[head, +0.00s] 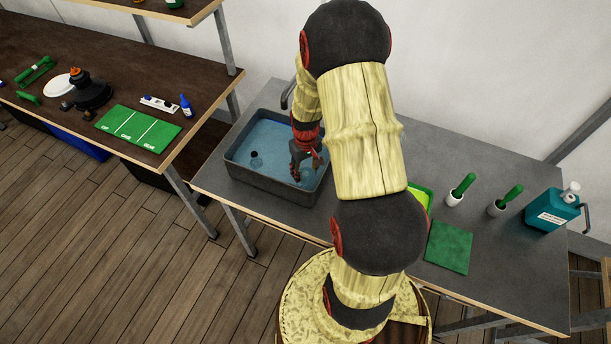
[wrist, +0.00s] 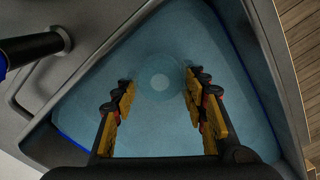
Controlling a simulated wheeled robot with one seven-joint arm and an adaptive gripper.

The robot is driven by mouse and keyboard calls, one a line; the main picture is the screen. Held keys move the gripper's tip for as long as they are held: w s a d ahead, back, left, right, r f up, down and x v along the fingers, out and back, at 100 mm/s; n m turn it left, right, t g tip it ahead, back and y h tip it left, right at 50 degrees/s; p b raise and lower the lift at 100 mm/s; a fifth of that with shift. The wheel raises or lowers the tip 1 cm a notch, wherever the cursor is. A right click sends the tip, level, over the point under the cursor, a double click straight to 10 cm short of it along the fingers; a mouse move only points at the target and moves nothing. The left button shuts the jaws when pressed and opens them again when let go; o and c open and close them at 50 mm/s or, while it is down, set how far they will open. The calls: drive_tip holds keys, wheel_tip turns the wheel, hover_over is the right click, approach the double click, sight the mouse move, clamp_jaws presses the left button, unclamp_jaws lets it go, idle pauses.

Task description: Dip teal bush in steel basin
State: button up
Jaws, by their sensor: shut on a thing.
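The steel basin (head: 262,185) is a grey rectangular tub of blue water on the grey bench. Its grey rim (wrist: 268,40) shows in the wrist view. My gripper (head: 304,172) reaches down into the basin near its right end. In the wrist view my gripper's (wrist: 160,90) yellow-padded fingers stand wide apart on either side of the teal bush (wrist: 160,82), a round teal piece with a paler centre. The fingers are shut on it. It looks to be in or at the water; its exact depth is unclear. In the head view my gripper and arm mostly hide it.
A small dark-topped object (head: 254,160) is in the basin, left of my gripper. A dark tap (wrist: 35,46) juts over the basin. Right of my arm are a green mat (head: 449,247), two green-handled tools in white holders (head: 455,198), and a teal canister (head: 552,211).

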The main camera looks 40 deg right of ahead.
drive_tip(key=shift+s+d, duration=0.1)
drive_tip(key=shift+s, duration=0.1)
drive_tip(key=shift+s+d, duration=0.15)
drive_tip(key=shift+s, duration=0.1)
drive_tip(key=shift+w, duration=0.2)
idle(0.4)
drive_tip(key=shift+w+a, duration=0.25)
drive_tip(key=shift+s+d, duration=0.1)
drive_tip(key=shift+s+d, duration=0.15)
drive_tip(key=shift+s, duration=0.2)
drive_tip(key=shift+w, duration=0.1)
idle(0.3)
drive_tip(key=shift+w+a, duration=0.25)
drive_tip(key=shift+w, duration=0.15)
drive_tip(key=shift+s+d, duration=0.1)
drive_tip(key=shift+s, duration=0.1)
